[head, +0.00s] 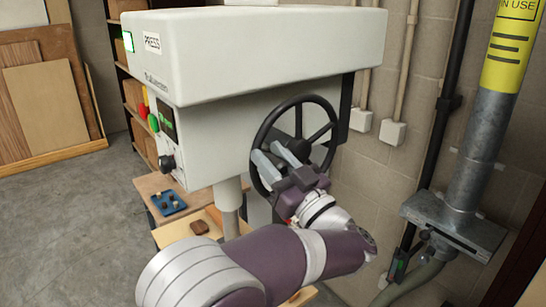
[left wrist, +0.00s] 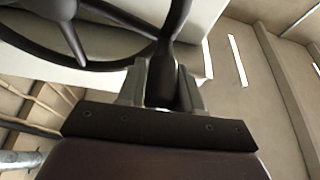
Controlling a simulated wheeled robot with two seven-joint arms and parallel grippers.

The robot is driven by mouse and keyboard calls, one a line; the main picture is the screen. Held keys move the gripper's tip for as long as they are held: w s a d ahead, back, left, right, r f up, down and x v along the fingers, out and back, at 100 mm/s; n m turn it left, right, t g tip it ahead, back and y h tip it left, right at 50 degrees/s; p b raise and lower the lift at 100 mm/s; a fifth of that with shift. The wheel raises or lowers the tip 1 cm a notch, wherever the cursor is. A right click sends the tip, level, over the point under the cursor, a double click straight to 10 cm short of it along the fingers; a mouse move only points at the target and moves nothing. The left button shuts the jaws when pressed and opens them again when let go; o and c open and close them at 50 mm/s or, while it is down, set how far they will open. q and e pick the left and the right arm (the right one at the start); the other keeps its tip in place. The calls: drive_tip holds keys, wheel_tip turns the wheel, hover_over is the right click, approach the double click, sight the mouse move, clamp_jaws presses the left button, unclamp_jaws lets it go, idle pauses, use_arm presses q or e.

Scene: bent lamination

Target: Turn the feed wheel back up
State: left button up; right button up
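The feed wheel (head: 323,135), a black spoked handwheel, is on the right side of the pale grey press (head: 260,50). My left gripper (head: 277,158) is at the near lower-left part of the wheel, its two grey fingers spread by a dark bar. In the left wrist view the fingers (left wrist: 162,85) stand close on either side of this dark part of the wheel (left wrist: 112,64), and look closed on it. My right gripper is not in view.
A wooden bench (head: 160,186) under the press holds a blue tray (head: 168,203) and a small brown block (head: 200,227). A metal duct (head: 478,150) with a flat gate stands to the right of the wheel. Concrete floor (head: 70,230) is open at left.

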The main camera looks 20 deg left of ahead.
use_arm(q)
clamp_jaws()
drive_tip(key=shift+r, duration=0.15)
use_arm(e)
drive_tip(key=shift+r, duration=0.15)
